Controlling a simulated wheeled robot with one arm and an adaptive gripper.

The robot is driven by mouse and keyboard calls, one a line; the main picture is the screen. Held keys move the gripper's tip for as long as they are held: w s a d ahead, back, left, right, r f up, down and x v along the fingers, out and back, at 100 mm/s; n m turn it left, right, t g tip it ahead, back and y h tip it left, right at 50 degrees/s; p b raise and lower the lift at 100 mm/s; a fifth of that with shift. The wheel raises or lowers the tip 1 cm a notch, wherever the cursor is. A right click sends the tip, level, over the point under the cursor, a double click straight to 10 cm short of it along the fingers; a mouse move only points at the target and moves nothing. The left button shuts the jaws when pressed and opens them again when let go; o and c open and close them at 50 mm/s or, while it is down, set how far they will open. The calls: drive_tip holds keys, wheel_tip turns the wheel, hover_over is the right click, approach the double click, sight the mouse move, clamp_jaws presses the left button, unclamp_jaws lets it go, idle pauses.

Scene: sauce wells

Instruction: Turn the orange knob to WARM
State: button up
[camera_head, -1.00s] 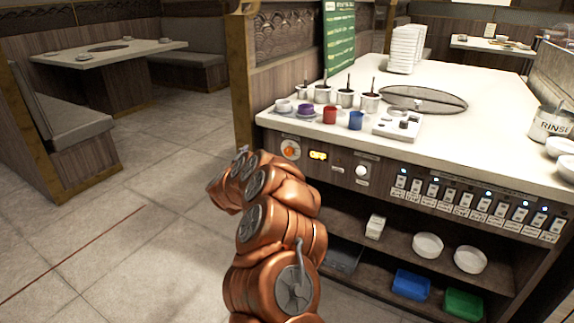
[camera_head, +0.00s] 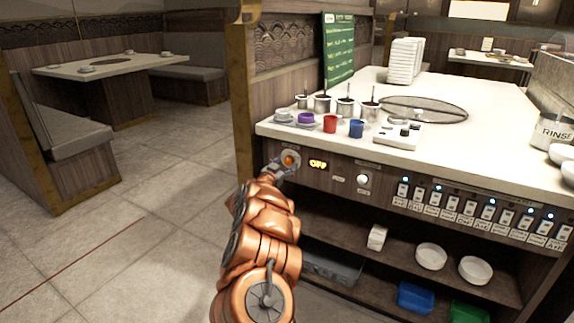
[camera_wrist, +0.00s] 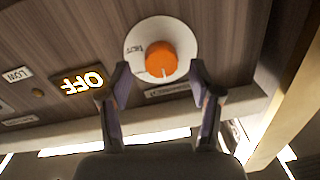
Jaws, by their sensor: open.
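The orange knob (camera_wrist: 161,59) sits on a round white dial plate (camera_wrist: 135,43) on the wood front panel, and its small white pointer mark shows in the wrist view. In the head view the knob (camera_head: 289,160) is at the left end of the counter front. A lit display (camera_wrist: 82,83) beside it reads OFF, upside down in the wrist view. My gripper (camera_wrist: 160,76) is open, its two fingertips either side of the knob's lower edge in the picture. I cannot tell whether they touch it. I cannot read a WARM mark.
A white knob (camera_head: 363,180) and a row of labelled switches (camera_head: 480,208) are to the right on the same panel. Cups, including a red cup (camera_head: 330,124) and a blue cup (camera_head: 356,128), stand on the counter (camera_head: 480,150) above. Shelves below hold bowls (camera_head: 431,256).

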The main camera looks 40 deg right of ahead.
drive_tip(key=shift+x, duration=0.95)
drive_tip(key=c, duration=1.2)
